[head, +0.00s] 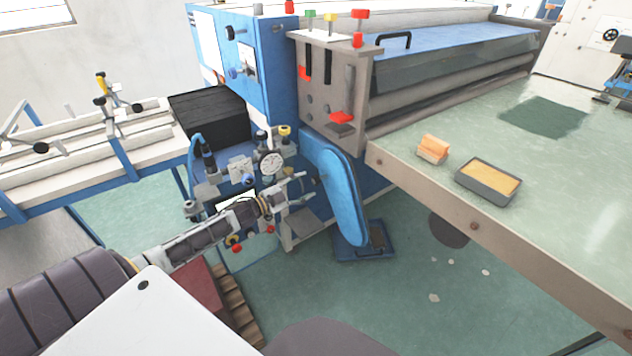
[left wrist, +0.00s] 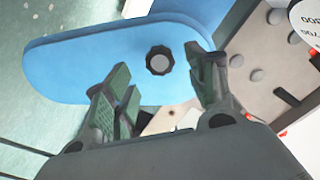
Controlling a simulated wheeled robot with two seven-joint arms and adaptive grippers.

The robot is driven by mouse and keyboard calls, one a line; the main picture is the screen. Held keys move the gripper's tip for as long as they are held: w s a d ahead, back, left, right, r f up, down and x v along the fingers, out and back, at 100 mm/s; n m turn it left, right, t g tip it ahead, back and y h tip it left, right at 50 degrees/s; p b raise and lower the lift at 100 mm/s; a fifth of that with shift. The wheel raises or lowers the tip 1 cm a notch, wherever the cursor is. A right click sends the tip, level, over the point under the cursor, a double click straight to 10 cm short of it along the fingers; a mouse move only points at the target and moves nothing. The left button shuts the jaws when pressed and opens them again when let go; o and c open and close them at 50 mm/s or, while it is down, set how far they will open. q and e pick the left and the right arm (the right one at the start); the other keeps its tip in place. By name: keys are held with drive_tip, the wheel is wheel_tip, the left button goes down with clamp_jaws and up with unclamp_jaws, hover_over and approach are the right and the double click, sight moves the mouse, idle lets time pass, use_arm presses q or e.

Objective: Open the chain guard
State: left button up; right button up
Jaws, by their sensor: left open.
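The chain guard (head: 345,195) is a long blue rounded cover on the side of the blue machine, below the roller end plate. It looks shut against the machine. In the left wrist view the chain guard (left wrist: 85,62) fills the upper middle, with a dark round knob (left wrist: 160,60) on its face. My left gripper (head: 303,186) is just left of the guard in the head view, pointing at it. In the left wrist view my left gripper (left wrist: 162,82) is open and empty, its fingers spread either side of the knob, with no clear contact. My right gripper is not in view.
A pressure gauge (head: 271,163) with valves and hoses stands beside my left arm. A green-topped table (head: 560,175) is at the right, with a tray (head: 487,182) and a small orange-topped block (head: 433,148). A blue pedal plate (head: 365,242) lies on the floor below the guard.

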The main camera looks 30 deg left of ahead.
sight(314, 181)
use_arm(q)
drive_tip(key=shift+b+x, duration=0.35)
drive_tip(key=shift+x, duration=1.85)
drive_tip(key=shift+w+d, duration=0.25)
drive_tip(key=shift+w, duration=0.4)
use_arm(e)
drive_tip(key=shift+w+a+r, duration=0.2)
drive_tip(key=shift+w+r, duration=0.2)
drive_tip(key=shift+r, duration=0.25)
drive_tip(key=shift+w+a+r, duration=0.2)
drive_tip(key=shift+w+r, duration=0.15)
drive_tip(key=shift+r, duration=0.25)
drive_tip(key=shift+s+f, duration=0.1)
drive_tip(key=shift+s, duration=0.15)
use_arm(q)
drive_tip(key=shift+c, duration=0.5)
drive_tip(key=c, duration=0.7)
clamp_jaws()
drive_tip(key=shift+d, duration=0.1)
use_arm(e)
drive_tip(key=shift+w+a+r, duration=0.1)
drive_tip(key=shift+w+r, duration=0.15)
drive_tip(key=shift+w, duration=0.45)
